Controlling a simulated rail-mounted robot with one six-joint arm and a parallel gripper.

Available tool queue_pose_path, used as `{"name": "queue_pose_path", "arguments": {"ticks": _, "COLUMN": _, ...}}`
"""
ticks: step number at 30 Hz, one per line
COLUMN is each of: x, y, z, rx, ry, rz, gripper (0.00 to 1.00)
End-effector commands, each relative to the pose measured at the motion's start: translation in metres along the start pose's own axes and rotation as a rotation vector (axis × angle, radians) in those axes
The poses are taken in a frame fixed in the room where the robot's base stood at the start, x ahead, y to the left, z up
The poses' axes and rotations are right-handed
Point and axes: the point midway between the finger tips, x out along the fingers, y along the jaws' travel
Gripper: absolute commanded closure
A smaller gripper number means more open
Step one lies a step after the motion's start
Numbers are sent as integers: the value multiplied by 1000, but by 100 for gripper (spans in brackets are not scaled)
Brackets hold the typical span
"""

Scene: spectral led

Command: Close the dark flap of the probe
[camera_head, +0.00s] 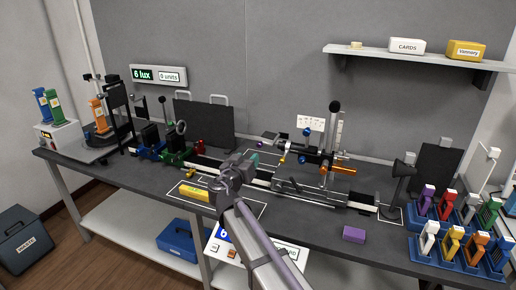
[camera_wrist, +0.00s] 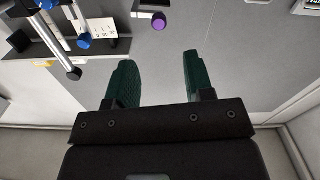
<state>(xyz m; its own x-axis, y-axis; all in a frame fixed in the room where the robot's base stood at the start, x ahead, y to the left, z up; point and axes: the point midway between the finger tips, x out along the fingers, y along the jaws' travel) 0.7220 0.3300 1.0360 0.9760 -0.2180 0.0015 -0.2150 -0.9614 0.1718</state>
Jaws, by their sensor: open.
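My gripper (camera_head: 254,158) is over the middle of the bench, beside the optical rail, at the end of my arm reaching up from the bottom. In the wrist view its two dark green fingers (camera_wrist: 156,65) are apart with nothing between them. A small dark cylinder with a purple end (camera_wrist: 158,20) lies beyond the fingertips, apart from them. A small purple-ended piece (camera_head: 261,142) also shows behind my gripper in the head view. I cannot tell for certain which part is the probe or its dark flap. My gripper and arm hide part of the rail.
The rail (camera_head: 330,196) runs across the bench with a post stand (camera_head: 335,130) behind it. A black lamp-like stand (camera_head: 400,180) is at its right end. Blue racks (camera_head: 440,262) hold colored pieces at right. A purple block (camera_head: 354,234) lies near the front edge. A display (camera_head: 158,75) reads 6 lux.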

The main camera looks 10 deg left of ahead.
Motion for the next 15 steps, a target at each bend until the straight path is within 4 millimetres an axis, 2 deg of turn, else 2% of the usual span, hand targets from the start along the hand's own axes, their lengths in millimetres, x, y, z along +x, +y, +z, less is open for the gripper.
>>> {"name": "queue_pose_path", "arguments": {"ticks": 6, "x": 54, "y": -1, "z": 0, "rx": -1, "ry": -1, "rz": 3, "gripper": 52}}
{"name": "queue_pose_path", "arguments": {"ticks": 9, "x": 75, "y": -1, "z": 0, "rx": -1, "ry": -2, "rz": 2, "gripper": 52}}
{"name": "queue_pose_path", "arguments": {"ticks": 15, "x": 94, "y": 1, "z": 0, "rx": -1, "ry": -2, "rz": 2, "gripper": 52}}
